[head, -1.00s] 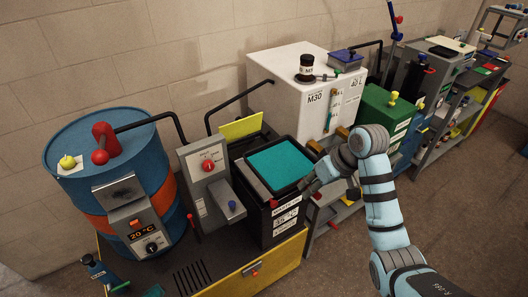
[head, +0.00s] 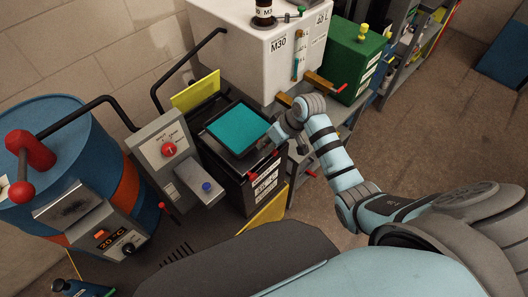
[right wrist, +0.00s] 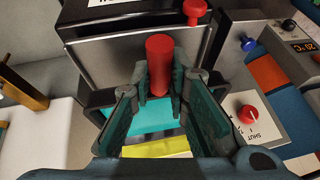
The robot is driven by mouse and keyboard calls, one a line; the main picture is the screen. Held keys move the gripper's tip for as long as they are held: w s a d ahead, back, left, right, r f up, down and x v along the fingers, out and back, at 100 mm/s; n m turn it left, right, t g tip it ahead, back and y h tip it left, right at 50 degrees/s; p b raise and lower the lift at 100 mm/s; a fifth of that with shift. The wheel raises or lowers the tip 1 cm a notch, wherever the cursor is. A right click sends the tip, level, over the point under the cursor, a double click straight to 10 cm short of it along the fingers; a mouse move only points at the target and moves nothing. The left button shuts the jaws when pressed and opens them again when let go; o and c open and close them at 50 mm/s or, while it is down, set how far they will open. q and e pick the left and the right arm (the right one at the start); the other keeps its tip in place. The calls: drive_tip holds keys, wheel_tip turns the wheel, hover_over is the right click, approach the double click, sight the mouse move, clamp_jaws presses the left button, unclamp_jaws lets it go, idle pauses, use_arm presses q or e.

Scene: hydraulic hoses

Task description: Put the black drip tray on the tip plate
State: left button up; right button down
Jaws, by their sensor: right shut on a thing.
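A black box (head: 236,182) with white labels on its front has a teal square surface (head: 240,127) with a dark rim on its top. I cannot make out for sure which part is the black drip tray or the tip plate. My right gripper (head: 274,137) is at the right edge of this dark rim. In the right wrist view my right gripper (right wrist: 158,88) is shut on an upright red handle (right wrist: 158,55), with the teal surface (right wrist: 150,118) showing behind the fingers. The fingers hide the handle's lower end. My left gripper is not in view.
A grey panel (head: 157,150) with a red knob stands left of the black box, and a blue drum (head: 70,150) further left. A white M30 tank (head: 262,55) and a green box (head: 352,62) stand behind and to the right. Floor at the right (head: 440,140) is clear.

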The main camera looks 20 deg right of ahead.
drive_tip(key=shift+f, duration=0.7)
hover_over(260, 157)
drive_tip(key=s+d, duration=0.1)
drive_tip(key=f+b, duration=0.1)
drive_tip(key=f, duration=0.3)
drive_tip(key=shift+s, duration=0.2)
drive_tip(key=shift+w+d+f, duration=0.1)
drive_tip(key=shift+w+f, duration=0.45)
drive_tip(key=shift+f, duration=0.35)
drive_tip(key=shift+s+r, duration=0.1)
drive_tip(key=shift+s, duration=0.05)
drive_tip(key=shift+s+r, duration=0.15)
drive_tip(key=shift+s, duration=0.35)
drive_tip(key=c, duration=1.8)
unclamp_jaws()
drive_tip(key=shift+f, duration=0.2)
drive_tip(key=shift+o, duration=1.3)
drive_tip(key=shift+w, duration=0.15)
drive_tip(key=shift+r, duration=0.2)
use_arm(q)
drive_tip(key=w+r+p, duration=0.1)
drive_tip(key=p, duration=0.1)
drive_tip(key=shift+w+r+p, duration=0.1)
drive_tip(key=shift+p, duration=0.2)
use_arm(e)
drive_tip(key=v, duration=1.2)
drive_tip(key=shift+w, duration=0.15)
